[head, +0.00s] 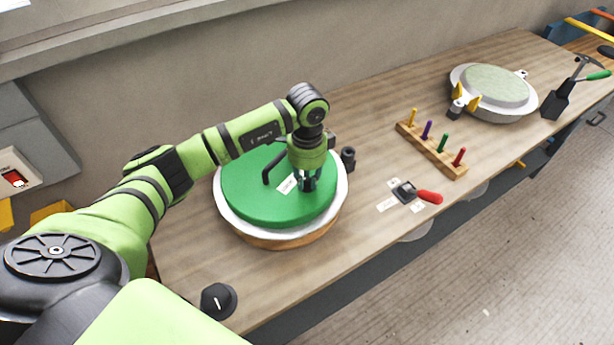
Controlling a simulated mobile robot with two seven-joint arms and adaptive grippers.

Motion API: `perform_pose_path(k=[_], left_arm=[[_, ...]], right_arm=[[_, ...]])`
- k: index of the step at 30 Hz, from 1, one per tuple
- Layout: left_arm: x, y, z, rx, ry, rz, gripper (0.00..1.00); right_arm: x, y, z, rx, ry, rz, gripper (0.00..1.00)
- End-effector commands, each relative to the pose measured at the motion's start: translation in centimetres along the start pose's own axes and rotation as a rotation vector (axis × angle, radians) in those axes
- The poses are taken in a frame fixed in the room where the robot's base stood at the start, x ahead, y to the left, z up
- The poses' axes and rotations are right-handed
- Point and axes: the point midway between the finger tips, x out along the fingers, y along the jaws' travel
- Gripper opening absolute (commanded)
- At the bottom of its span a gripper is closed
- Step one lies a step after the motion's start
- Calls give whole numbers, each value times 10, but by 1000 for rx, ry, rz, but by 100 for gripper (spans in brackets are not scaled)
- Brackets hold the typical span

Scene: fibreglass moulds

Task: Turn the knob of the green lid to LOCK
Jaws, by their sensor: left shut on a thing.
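The green lid (250,200) is a round disc lying on a white-rimmed round mould (230,224) on the workbench. A black bar handle (267,174) stands on the lid. A white label (287,184) lies beside my gripper; its lettering is too small to read. My left gripper (307,186) points down onto the right part of the lid and is shut on the lid's knob, which the fingers mostly hide. I cannot tell which way the knob points. My right gripper is not in view.
A black dial (218,300) sits at the bench's front left. A red-handled lever (428,197) and a wooden rack with coloured pegs (433,152) are to the right. A second round mould (492,92) stands farther back. Bare bench (365,245) lies right of the lid.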

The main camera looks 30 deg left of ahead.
Motion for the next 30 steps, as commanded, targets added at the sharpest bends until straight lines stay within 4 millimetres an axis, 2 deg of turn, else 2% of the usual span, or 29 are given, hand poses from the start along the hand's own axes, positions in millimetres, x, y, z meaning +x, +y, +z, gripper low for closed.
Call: perform_pose_path(k=[15,16,18,30], left_arm=[[0,0,0,-21,1,0,0],[0,0,0,-21,1,0,26],[0,0,0,-21,1,0,46],[-6,0,-1,-20,2,-2,46]], right_arm=[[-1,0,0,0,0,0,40],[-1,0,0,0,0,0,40],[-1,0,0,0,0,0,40],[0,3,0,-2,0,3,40]])
